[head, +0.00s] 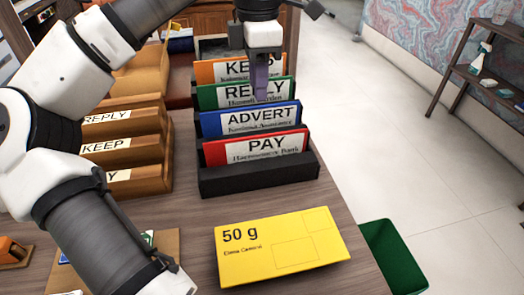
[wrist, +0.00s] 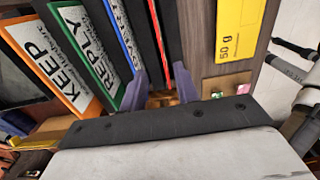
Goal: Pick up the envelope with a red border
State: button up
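The red-bordered envelope (head: 257,148), labelled PAY, stands in the front slot of a black rack (head: 259,183) in the head view. In the wrist view this red envelope (wrist: 158,32) shows almost edge-on as a thin red strip. My gripper (head: 261,82) hangs above the rack, in front of the green REPLY envelope (head: 243,92) in the picture. In the wrist view my gripper (wrist: 161,93) has its two purple fingers apart. The red strip runs down toward the gap and the right finger. Whether a finger touches it cannot be told.
The blue ADVERT envelope (head: 249,119) and orange KEEP envelope (head: 217,72) stand behind in the rack. A yellow 50 g parcel (head: 285,247) lies in front. A wooden KEEP/REPLY sorter (head: 122,152) stands left. A green bin (head: 393,257) is beyond the desk's right edge.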

aim_at(257, 136)
notch_tip(257, 136, down, 12)
jog(key=shift+s+a+r, duration=0.1)
jog(key=shift+a+r, duration=0.05)
jog(key=shift+r, duration=0.1)
grip_shut()
dwell(0.3)
